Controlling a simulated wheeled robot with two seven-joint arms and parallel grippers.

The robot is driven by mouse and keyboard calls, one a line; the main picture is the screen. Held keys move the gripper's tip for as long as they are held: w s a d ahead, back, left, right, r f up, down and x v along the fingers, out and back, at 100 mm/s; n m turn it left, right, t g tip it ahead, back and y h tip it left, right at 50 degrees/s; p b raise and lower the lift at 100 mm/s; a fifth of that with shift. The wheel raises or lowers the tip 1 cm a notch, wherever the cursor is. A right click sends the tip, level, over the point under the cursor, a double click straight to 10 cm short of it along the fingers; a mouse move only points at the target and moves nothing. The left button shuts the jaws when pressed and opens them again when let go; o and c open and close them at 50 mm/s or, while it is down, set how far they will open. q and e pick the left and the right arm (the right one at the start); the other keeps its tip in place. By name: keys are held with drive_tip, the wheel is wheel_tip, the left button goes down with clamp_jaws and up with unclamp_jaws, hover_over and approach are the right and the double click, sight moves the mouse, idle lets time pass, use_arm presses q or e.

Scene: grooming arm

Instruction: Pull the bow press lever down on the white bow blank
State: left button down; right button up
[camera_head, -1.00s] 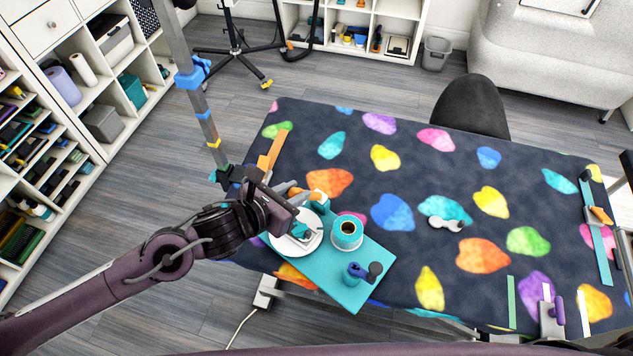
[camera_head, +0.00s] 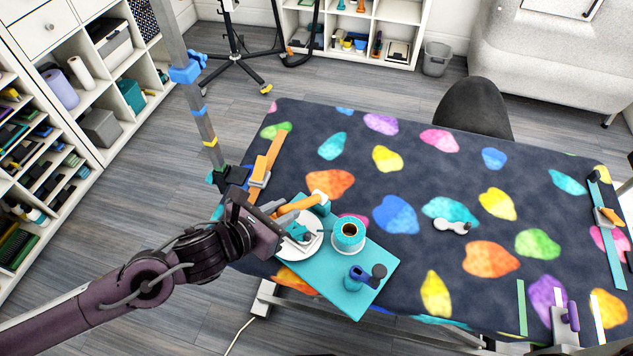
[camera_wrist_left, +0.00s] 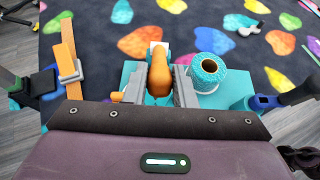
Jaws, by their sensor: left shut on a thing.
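The bow press lever (camera_head: 299,204) is an orange handle running from a white and teal pivot toward my left gripper (camera_head: 279,222). In the left wrist view the lever (camera_wrist_left: 160,76) sits between the two grey fingers of my left gripper (camera_wrist_left: 158,88), which is shut on it. The press stands on a teal board (camera_head: 372,266) at the table's near left corner. A white round plate (camera_head: 312,246) shows below the lever, partly covered by my gripper. I cannot make out the white bow blank apart from it.
A teal ribbon spool (camera_head: 348,236) stands close right of the press. A blue punch-like tool (camera_head: 355,277) is on the board's front part. An orange strip with a clamp (camera_head: 262,172) lies along the table's left edge.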

use_arm(q)
drive_tip(key=shift+s+f, duration=0.1)
drive_tip(key=shift+f, duration=0.1)
drive_tip(key=f+b, duration=0.1)
drive_tip(key=s+a+f+b, duration=0.1)
drive_tip(key=b, duration=0.1)
drive_tip(key=f+b, duration=0.1)
drive_tip(key=f, duration=0.1)
drive_tip(key=shift+s+a+f+b, duration=0.1)
drive_tip(key=shift+s+a+b, duration=0.1)
drive_tip(key=shift+b, duration=0.15)
drive_tip(key=shift+w+d+r+p, duration=0.15)
drive_tip(key=shift+r+p, duration=0.35)
drive_tip(key=shift+r, duration=0.15)
drive_tip(key=r, duration=0.1)
drive_tip(key=w+d+r+p, duration=0.1)
drive_tip(key=r+p, duration=0.1)
drive_tip(key=r, duration=0.1)
drive_tip(key=shift+w+d, duration=0.15)
drive_tip(key=shift+w, duration=0.15)
drive_tip(key=shift+w+d, duration=0.1)
drive_tip(key=shift+r, duration=0.1)
